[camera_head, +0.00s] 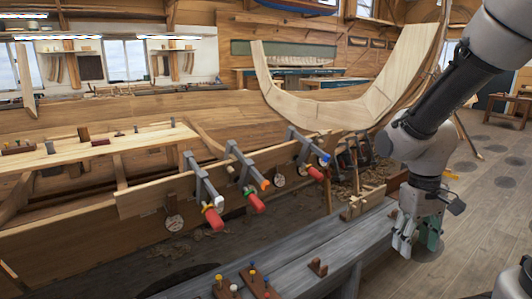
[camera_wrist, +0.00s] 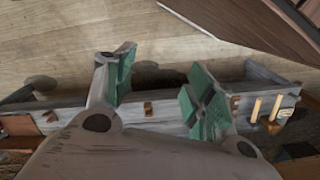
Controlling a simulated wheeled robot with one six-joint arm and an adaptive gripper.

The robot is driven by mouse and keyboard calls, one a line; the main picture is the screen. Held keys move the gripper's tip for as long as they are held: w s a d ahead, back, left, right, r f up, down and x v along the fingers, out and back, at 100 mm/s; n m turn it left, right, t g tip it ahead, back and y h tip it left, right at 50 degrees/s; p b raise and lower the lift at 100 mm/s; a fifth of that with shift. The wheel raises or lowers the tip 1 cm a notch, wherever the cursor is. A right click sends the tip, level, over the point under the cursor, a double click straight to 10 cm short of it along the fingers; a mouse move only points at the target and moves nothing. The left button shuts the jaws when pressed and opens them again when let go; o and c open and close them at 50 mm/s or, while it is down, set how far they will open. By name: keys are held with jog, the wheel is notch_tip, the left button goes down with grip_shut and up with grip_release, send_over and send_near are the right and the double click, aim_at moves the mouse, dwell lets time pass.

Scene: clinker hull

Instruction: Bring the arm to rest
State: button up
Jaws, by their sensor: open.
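My gripper (camera_head: 417,246) hangs at the right in the head view, fingers pointing down, over the right end of a grey bench (camera_head: 330,248). In the wrist view my gripper (camera_wrist: 160,95) shows two green-padded fingers spread wide apart, with nothing between them. The grey bench (camera_wrist: 170,115) lies below the fingers there. My arm reaches down from the upper right of the head view, bent at the elbow.
The wooden hull (camera_head: 140,200) fills the left and middle, with several clamps (camera_head: 243,178) with coloured handles on its plank. Dark blocks with coloured pegs (camera_head: 258,283) sit on the bench. A curved wooden frame (camera_head: 350,108) stands behind. Plank floor (camera_head: 490,215) at right is mostly clear.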

jog(key=s+d+r+m+t, duration=0.2)
jog(key=s+r+t, duration=0.3)
jog(key=r, duration=0.9)
jog(key=s, duration=0.2)
jog(key=shift+s+d+y, duration=0.15)
jog(key=shift+s+y, duration=0.15)
jog(key=shift+y, duration=0.1)
